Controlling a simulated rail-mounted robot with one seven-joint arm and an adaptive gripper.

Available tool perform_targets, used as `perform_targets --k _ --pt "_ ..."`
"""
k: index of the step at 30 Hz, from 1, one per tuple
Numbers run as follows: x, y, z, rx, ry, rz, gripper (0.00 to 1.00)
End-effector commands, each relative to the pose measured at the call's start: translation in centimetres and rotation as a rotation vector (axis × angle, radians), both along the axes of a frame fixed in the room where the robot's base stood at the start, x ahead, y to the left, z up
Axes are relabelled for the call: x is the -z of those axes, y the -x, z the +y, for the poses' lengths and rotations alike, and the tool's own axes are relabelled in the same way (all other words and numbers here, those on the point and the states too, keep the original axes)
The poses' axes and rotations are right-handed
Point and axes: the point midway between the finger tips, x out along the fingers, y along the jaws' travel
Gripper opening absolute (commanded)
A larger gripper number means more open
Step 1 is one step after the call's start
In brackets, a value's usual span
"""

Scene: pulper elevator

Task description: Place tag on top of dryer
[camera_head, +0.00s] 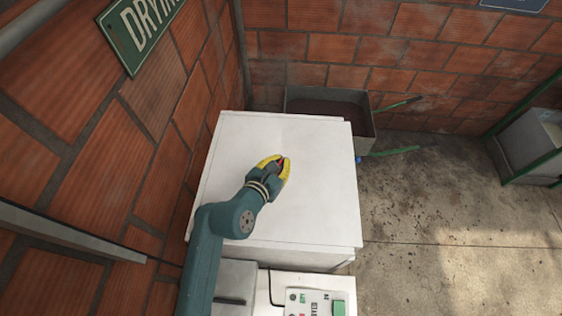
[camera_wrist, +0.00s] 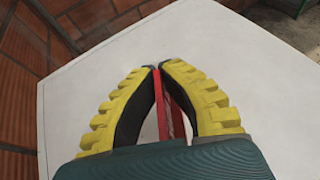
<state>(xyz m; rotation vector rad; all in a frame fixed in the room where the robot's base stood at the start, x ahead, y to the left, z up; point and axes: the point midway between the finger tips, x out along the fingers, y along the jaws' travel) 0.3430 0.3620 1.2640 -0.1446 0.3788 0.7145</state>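The dryer (camera_head: 310,150) is a large white box with a flat, bare top, seen from above in the head view. Its white top (camera_wrist: 240,50) also fills most of the wrist view. My gripper (camera_head: 281,164) has yellow fingers and is over the middle of the dryer top. The tag (camera_wrist: 168,108) is a thin red piece between the fingers, and a small bit of red also shows at the fingertips in the head view. In the wrist view the fingertips (camera_wrist: 160,67) close on the tag. I cannot tell whether the tag touches the dryer top.
A brick wall (camera_head: 90,130) with a green sign (camera_head: 140,28) runs close along the left. A grey trough (camera_head: 362,122) stands behind the dryer. A control panel (camera_head: 312,302) is at the front. Concrete floor (camera_head: 450,200) lies open to the right.

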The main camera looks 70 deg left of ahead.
Motion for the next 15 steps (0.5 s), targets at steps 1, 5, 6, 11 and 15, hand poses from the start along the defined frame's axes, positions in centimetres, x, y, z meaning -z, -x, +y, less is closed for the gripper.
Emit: perform_targets --k 1,5,6,11,15 --pt "1.1 0.0 0.0 0.000 0.001 0.001 0.00" --pt "2.6 -0.1 0.1 0.000 -0.003 -0.002 0.00" --pt "3.1 0.0 0.1 -0.001 -0.003 -0.001 0.00" --pt "5.8 -0.1 0.0 0.000 -0.001 -0.001 0.00" --pt "6.0 0.0 0.1 -0.001 -0.007 -0.002 0.00"
